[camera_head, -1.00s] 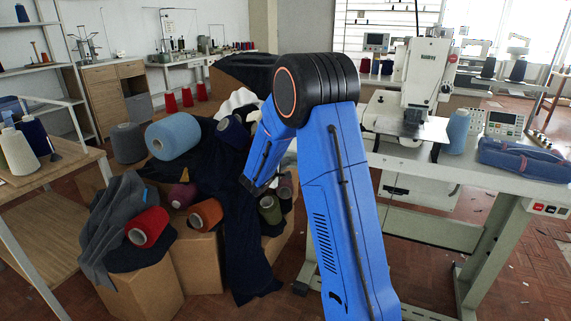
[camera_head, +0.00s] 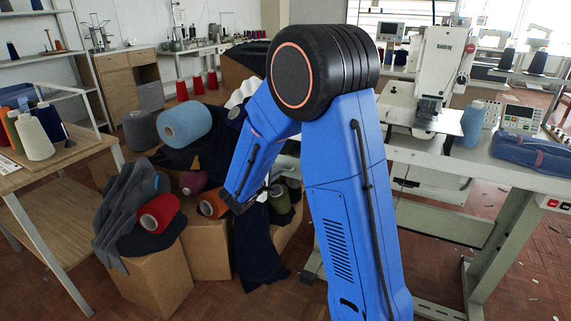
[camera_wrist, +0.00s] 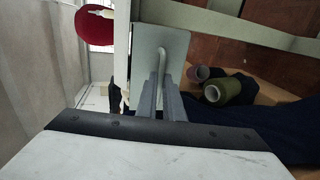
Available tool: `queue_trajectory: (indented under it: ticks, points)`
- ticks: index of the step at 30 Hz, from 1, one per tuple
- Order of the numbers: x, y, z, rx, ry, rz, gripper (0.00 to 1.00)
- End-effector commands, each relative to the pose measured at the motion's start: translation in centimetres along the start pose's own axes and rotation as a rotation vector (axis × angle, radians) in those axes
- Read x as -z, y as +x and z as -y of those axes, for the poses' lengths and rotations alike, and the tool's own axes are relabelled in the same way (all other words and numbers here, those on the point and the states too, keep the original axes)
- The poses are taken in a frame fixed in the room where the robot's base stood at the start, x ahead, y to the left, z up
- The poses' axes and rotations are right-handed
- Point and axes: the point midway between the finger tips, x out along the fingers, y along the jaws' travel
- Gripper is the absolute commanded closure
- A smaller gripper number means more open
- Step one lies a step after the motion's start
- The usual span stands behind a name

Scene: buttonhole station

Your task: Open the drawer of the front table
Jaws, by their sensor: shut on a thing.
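In the wrist view, a flat grey drawer front (camera_wrist: 178,38) carries a pale bar handle (camera_wrist: 161,58). The two fingers of my gripper (camera_wrist: 160,88) are close together on the handle, shut on it. How far the drawer stands out from its table cannot be told from this view. In the head view, the front table (camera_head: 520,178) has a pale top with a sewing machine (camera_head: 440,72) on it. My blue arm covers the table's left end.
Boxes with fabric and thread cones, including a red cone (camera_head: 158,214), stand left of my arm. A wooden table (camera_head: 65,158) with cones is at far left. An olive spool (camera_wrist: 222,91) lies right of the drawer in the wrist view. Some floor is clear between.

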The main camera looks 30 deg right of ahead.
Motion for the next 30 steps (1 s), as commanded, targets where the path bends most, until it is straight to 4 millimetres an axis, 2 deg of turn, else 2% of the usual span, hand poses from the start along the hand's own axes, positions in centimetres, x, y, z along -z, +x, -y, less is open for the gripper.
queue_trajectory:
  ticks: [3, 9, 24, 25, 26, 27, 30]
  points:
    - [0.1, -2.0, 0.5, 0.001, -0.002, -0.003, 1.00]
    - [0.1, -3.9, 0.9, 0.000, 0.000, -0.001, 1.00]
    - [0.0, -4.5, 1.0, 0.000, 0.000, 0.000, 1.00]
    - [0.0, -4.5, 1.0, 0.000, 0.000, 0.000, 0.85]
    - [0.0, -4.5, 1.0, 0.000, 0.000, 0.000, 0.78]
    - [0.0, -4.5, 1.0, 0.000, 0.000, 0.000, 0.75]
    - [0.0, -4.5, 1.0, 0.000, 0.000, 0.000, 0.75]
